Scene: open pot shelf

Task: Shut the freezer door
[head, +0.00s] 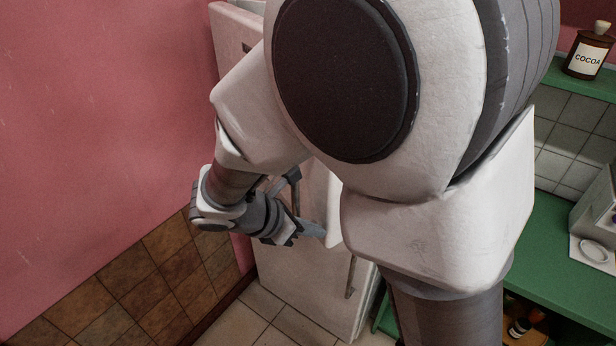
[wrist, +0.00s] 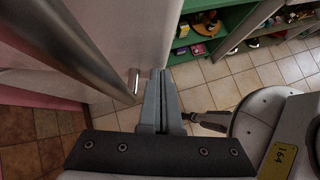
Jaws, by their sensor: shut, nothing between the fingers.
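The white fridge-freezer (head: 300,285) stands against the pink wall in the head view, its upper part largely hidden behind my arm. A white door panel (head: 333,212), seemingly the freezer door, shows beside my gripper (head: 312,229). How far it stands open is hidden. In the wrist view the white door face (wrist: 125,35) fills the upper left, with a thick metal bar handle (wrist: 70,40) close to the camera. My gripper (wrist: 160,75) is shut and empty, its fingertips by the door's edge and right of the handle's end. I cannot tell whether they touch the door.
A lower handle (head: 350,278) is on the fridge front. The pink wall (head: 90,130) with brown tiles is close on the left. A green counter (head: 560,250) and shelf with a cocoa jar (head: 588,52) stand right. Tiled floor (wrist: 225,90) is clear between.

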